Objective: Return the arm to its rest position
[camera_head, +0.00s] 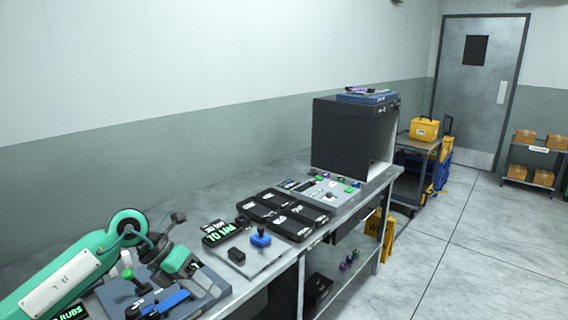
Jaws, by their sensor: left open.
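My left arm (70,275), teal with a white panel, comes in from the lower left. My left gripper (183,240) is at its end, above the near part of the grey workbench (240,188). Its dark jaws are apart, and I see nothing held between them. Small devices with blue (170,302) and green parts lie on the bench under and beside the arm, partly hidden by it. My right gripper is not in view.
Black compartment trays (283,214) and a board with a blue knob (261,237) lie to the right of the gripper. A large dark box (345,135) stands at the bench's far end. A cart with a yellow case (424,129) stands beyond.

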